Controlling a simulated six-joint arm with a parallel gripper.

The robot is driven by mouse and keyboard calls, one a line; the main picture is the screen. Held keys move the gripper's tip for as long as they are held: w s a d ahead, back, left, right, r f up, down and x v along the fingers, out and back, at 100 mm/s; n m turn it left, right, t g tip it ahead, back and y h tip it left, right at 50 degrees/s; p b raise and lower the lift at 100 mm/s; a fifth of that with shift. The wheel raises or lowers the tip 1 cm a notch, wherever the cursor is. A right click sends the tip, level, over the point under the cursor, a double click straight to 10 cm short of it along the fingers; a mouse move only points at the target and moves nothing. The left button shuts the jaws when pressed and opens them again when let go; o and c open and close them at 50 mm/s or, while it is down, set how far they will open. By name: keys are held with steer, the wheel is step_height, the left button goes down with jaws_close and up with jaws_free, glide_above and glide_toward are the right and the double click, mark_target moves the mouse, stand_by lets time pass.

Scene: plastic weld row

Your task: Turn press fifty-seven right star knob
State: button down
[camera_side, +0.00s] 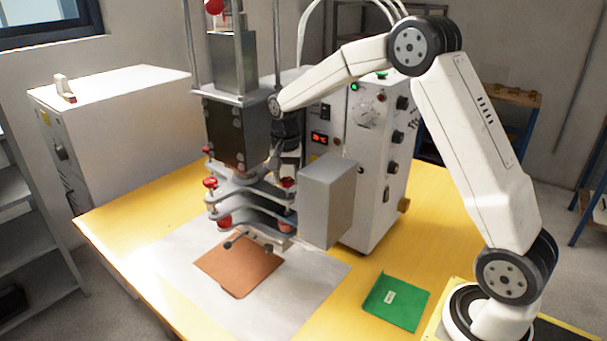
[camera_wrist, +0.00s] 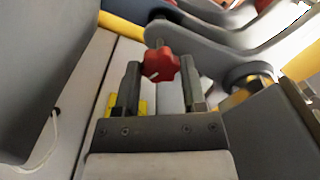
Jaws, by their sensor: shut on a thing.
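The press (camera_side: 238,135) stands on the table with several red star knobs on its plates. The right red star knob (camera_side: 287,183) is at the press's right side, directly under my gripper (camera_side: 284,165), which points down. In the wrist view the red star knob (camera_wrist: 160,65) sits between the two dark fingers of my gripper (camera_wrist: 161,85), near their tips. The fingers are shut on it. A white mark shows on one lobe of the knob. The left red star knob (camera_side: 210,183) stands free on the other side. No number is readable on the press.
A grey box (camera_side: 328,203) stands close to the right of my gripper. Behind it is a white control cabinet (camera_side: 375,170) with dials. A brown sheet (camera_side: 238,266) lies on the white mat (camera_side: 190,285) below.

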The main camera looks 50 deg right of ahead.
mark_target(287, 180)
steer(key=shift+n, duration=1.6)
steer(key=shift+c, duration=0.9)
jaws_free()
steer(key=shift+r, duration=0.1)
steer(key=shift+r, duration=3.85)
